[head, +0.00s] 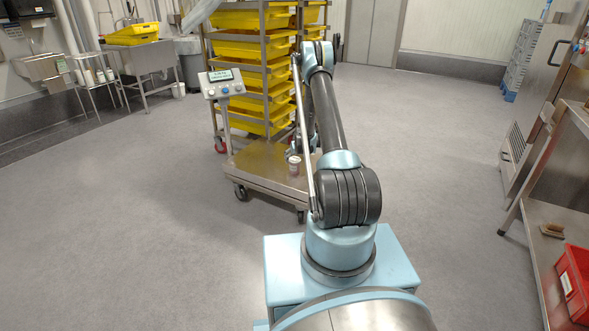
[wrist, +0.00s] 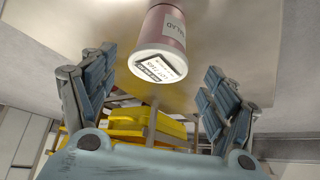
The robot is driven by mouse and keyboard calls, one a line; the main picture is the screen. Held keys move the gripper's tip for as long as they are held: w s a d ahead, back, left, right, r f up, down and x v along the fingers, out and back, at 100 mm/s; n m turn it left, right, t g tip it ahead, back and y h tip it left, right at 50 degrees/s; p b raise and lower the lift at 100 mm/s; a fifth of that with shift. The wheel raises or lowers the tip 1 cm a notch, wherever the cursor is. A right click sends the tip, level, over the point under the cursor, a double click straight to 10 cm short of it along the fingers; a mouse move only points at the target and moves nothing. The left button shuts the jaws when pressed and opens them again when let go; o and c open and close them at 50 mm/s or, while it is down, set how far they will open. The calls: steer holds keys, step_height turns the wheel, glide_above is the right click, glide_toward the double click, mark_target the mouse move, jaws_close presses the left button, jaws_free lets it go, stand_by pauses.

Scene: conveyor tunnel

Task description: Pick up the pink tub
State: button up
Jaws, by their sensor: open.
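The pink tub (wrist: 170,32) shows at the top middle of the wrist view, with a white, labelled lid (wrist: 158,68) towards the picture's lower side. It stands on the steel platform of a cart (wrist: 215,30). In the head view a small pale tub (head: 294,164) stands on the cart platform, just left of my arm; it looks like the same tub. My gripper (wrist: 157,82) is open, with its fingers spread left and right. The tub appears beyond the fingertips, apart from them. In the head view my gripper is mostly hidden behind my arm.
A rack of yellow trays (head: 238,50) stands behind the platform, and a control box on a post (head: 222,84) stands at its left. A steel bench (head: 545,215) with a red crate (head: 575,282) is at right. The floor (head: 130,220) at left is clear.

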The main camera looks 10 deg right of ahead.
mark_target(295, 160)
steer(key=shift+x, duration=2.6)
steer(key=c, duration=1.2)
steer(key=shift+c, duration=0.7)
step_height(295, 160, up, 10)
steer(key=shift+f, duration=0.1)
steer(key=shift+c, duration=0.2)
